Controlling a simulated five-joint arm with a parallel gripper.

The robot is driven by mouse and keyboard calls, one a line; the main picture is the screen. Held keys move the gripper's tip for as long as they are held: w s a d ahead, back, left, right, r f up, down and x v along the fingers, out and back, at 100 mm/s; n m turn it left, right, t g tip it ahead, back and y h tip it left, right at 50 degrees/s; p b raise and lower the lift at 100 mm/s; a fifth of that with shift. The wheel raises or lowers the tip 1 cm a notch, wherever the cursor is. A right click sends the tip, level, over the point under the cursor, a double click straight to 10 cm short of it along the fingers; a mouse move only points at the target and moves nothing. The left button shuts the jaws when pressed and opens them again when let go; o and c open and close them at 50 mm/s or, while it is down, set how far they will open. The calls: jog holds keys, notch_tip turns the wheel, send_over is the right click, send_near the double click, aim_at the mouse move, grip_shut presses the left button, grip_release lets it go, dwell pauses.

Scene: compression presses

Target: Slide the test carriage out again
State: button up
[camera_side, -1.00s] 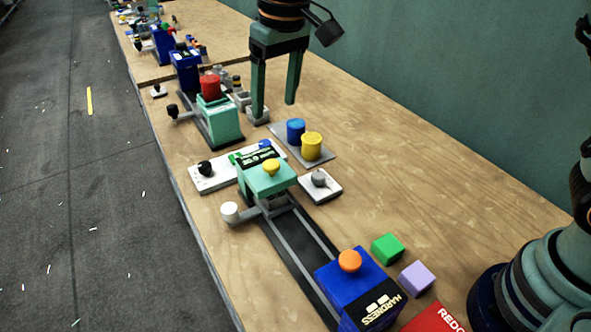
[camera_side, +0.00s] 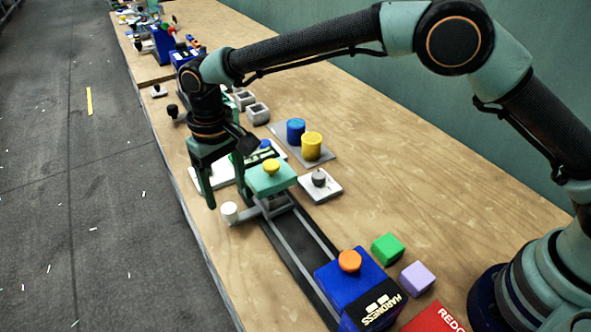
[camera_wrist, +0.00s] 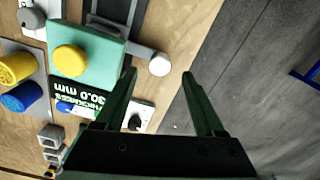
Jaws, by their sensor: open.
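The test carriage (camera_side: 268,206) appears to be the grey piece on the dark rail track (camera_side: 300,252), at the foot of the green press head (camera_side: 270,179) with a yellow knob. A grey arm sticks out from it to a white round knob (camera_side: 229,211), near the table's edge. My gripper (camera_side: 223,192) is open and empty, pointing down above and just behind the white knob. In the wrist view, the white knob (camera_wrist: 159,64) lies between the fingertips (camera_wrist: 159,76), and the green head (camera_wrist: 85,58) is beside one finger. Contact with the knob cannot be told.
A blue hardness unit (camera_side: 352,285) with an orange knob stands at the track's near end. Green (camera_side: 387,248) and lilac (camera_side: 417,277) blocks lie beside it. Blue (camera_side: 295,130) and yellow (camera_side: 312,145) cylinders stand on a grey plate. The table's edge is close left of the gripper.

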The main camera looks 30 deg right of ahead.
aim_at(230, 209)
jog(key=shift+f, duration=2.6)
grip_shut()
jog(key=shift+r, duration=0.1)
